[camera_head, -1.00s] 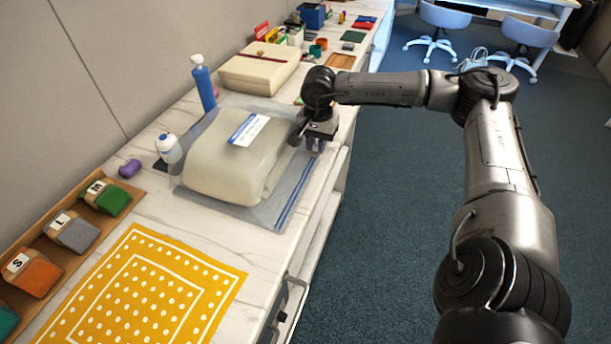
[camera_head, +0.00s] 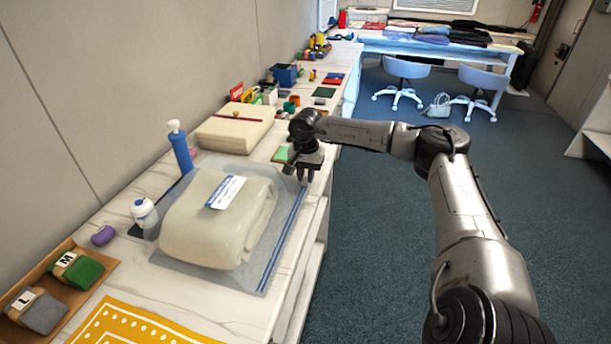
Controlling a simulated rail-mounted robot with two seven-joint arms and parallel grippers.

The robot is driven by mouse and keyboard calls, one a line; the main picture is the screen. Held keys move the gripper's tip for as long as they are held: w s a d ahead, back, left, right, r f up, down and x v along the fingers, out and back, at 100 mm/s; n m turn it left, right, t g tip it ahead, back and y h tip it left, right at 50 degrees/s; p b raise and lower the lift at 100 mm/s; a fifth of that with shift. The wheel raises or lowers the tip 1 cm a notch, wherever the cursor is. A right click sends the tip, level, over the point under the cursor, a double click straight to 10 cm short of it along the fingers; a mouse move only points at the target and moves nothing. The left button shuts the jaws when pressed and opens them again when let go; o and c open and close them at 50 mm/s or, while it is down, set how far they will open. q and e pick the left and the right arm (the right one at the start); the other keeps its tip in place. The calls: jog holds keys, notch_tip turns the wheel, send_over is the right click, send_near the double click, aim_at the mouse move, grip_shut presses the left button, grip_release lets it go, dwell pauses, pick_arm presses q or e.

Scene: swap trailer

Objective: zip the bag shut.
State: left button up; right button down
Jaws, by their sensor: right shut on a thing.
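A clear plastic bag (camera_head: 255,272) lies flat on the white marble counter with a folded cream blanket (camera_head: 205,228) inside and a white and blue label (camera_head: 227,191) on top. The bag's blue zip line (camera_head: 283,240) runs along its right edge, near the counter's front edge. My right gripper (camera_head: 305,178) points down at the far end of this zip edge and is shut on it. The fingertips are small, and I cannot make out a slider between them. My left gripper is not in view.
A blue bottle (camera_head: 180,148), a white bottle (camera_head: 144,212) and a purple object (camera_head: 103,236) stand left of the bag. A cream folded bundle (camera_head: 233,130) lies behind it. A yellow dotted cloth (camera_head: 140,325) and a wooden tray (camera_head: 78,300) are in front.

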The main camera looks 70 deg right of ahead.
aim_at(306, 176)
jog(key=c, duration=1)
grip_release()
jog(key=shift+r, duration=0.2)
notch_tip(306, 176, up, 13)
jog(key=p, duration=0.2)
jog(key=shift+r+p, duration=0.2)
jog(key=shift+p, duration=0.1)
